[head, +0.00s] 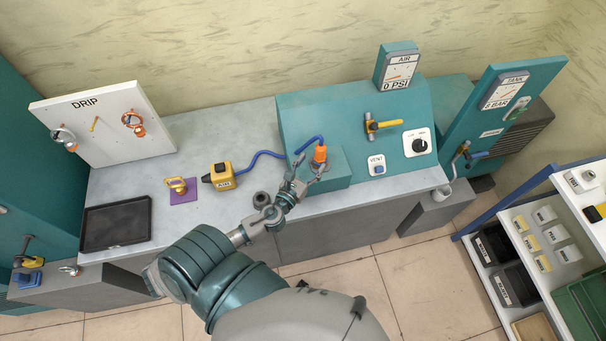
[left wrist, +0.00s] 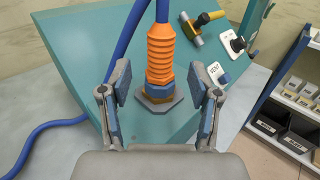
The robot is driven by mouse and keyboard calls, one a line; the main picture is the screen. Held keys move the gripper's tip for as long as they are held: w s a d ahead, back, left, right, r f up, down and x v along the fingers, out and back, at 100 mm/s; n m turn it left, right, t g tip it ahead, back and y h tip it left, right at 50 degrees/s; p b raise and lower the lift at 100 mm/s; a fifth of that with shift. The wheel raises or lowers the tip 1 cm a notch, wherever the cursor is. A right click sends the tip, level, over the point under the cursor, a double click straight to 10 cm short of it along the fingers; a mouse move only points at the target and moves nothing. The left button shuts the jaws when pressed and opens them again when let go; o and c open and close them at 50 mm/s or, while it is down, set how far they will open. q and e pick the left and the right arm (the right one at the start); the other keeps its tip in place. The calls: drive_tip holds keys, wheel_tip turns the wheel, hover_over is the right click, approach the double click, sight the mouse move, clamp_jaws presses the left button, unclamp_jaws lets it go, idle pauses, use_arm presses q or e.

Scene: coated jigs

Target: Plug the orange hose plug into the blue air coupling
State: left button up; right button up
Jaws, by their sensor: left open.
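The orange hose plug (head: 320,154) stands upright on the low front block of the teal panel, with the blue hose rising from its top. In the left wrist view the ribbed orange plug (left wrist: 160,52) meets the blue air coupling (left wrist: 158,91), which sits on a dark hexagonal plate. No gap shows between them, but how deep the plug sits is hidden. My left gripper (head: 309,172) is open, with one finger on each side of the plug and coupling. In the left wrist view clear space shows between the fingers (left wrist: 158,82) and the plug. My right gripper is not in view.
The blue hose (head: 262,154) runs left to a yellow unit (head: 219,176) on the grey bench. The AIR gauge (head: 399,71) reads 0 PSI. A yellow-handled valve (head: 383,124), a VENT button (head: 378,168) and a dial (head: 418,143) are on the panel.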

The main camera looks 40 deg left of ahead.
use_arm(q)
drive_tip(key=s, duration=0.6)
drive_tip(key=shift+d, duration=0.25)
